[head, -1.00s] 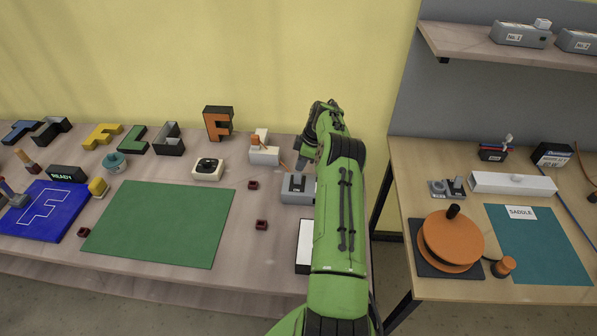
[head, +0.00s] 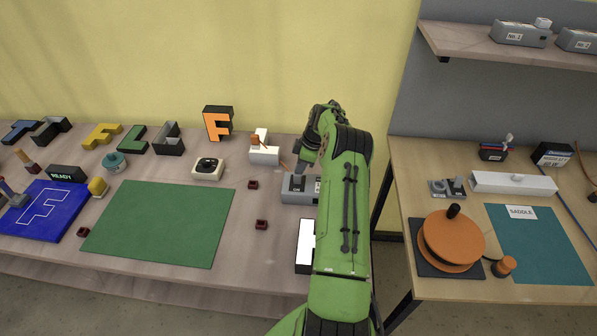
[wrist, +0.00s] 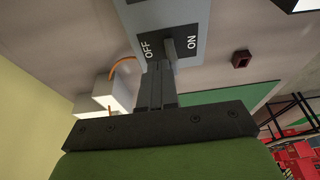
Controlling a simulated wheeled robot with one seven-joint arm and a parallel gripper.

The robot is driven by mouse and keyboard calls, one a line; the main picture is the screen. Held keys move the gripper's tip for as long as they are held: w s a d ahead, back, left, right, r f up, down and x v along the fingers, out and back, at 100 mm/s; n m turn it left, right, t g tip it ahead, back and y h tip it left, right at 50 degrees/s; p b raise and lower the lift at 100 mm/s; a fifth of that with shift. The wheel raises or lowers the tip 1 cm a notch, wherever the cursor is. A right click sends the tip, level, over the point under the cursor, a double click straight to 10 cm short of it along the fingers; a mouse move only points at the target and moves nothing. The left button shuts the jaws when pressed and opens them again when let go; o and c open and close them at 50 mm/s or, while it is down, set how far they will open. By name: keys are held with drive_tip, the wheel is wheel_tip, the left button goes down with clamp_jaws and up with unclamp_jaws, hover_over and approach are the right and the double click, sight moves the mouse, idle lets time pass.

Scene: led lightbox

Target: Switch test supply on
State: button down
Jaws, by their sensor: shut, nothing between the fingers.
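The test supply is a grey box (head: 296,197) on the left table, partly hidden by my arm. In the wrist view its top (wrist: 150,15) carries a black plate marked OFF and ON. A grey switch lever (wrist: 169,50) stands between the marks, toward ON. My gripper (wrist: 157,66) is shut and empty, its fingertips at the OFF side of the lever; I cannot tell whether they touch it. In the head view my gripper (head: 301,172) is low over the box. The orange letter F (head: 217,123) and a white panel (head: 304,243) glow brightly.
A white block with an orange wire (head: 264,155) stands just behind the box. Two small dark red holders (head: 261,224) lie to its left. A green mat (head: 160,222) is clear. The right table (head: 400,170) stands across a gap.

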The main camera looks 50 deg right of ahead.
drive_tip(key=shift+w+d, duration=0.35)
drive_tip(key=shift+d, duration=0.05)
wheel_tip(320, 180, up, 7)
drive_tip(key=p, duration=0.3)
idle(0.3)
